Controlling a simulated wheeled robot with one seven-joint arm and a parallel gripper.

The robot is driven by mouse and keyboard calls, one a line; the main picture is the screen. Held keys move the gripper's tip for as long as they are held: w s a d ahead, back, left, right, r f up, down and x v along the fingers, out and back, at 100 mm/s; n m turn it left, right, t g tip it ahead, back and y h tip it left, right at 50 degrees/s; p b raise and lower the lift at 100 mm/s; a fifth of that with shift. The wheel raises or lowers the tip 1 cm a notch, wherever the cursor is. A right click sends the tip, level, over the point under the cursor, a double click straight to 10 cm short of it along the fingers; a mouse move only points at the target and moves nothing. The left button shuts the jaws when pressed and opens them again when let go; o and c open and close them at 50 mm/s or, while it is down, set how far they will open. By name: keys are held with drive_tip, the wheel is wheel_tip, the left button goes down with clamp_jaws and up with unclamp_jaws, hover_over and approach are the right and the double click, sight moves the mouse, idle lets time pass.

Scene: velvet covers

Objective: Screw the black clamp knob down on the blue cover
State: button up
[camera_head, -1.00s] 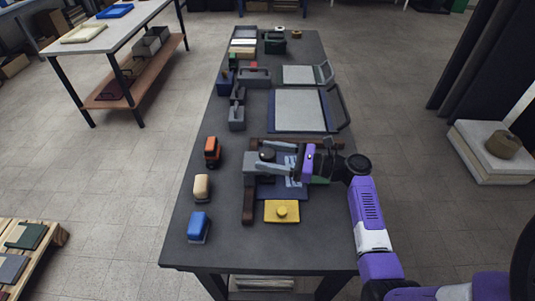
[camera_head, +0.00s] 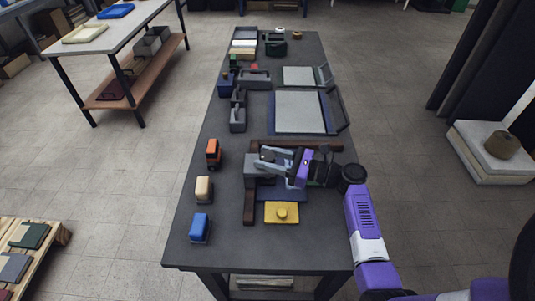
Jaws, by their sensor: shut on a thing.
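My gripper (camera_head: 268,156) reaches in from the right, over a grey clamp block (camera_head: 254,171) on the dark table. Its jaws are shut at the black clamp knob, which is mostly hidden between and behind the fingers. The blue cover (camera_head: 293,194) lies flat under my wrist. Only its front part shows; my gripper hides the rest. I cannot tell from this view how far the knob is above the cover.
A dark wooden L-shaped fence (camera_head: 249,207) borders the cover at the left and back. A yellow block with a round knob (camera_head: 282,212) lies in front. Orange (camera_head: 213,153), cream (camera_head: 203,189) and blue (camera_head: 199,227) handled blocks line the left edge. A framed grey panel (camera_head: 299,112) lies behind.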

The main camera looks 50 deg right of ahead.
drive_tip(key=shift+h, duration=0.3)
drive_tip(key=o, duration=1.3)
drive_tip(key=shift+o, duration=0.2)
drive_tip(key=v, duration=0.7)
drive_tip(key=shift+s+b, duration=0.4)
drive_tip(key=shift+b, duration=0.05)
drive_tip(key=shift+d, duration=0.1)
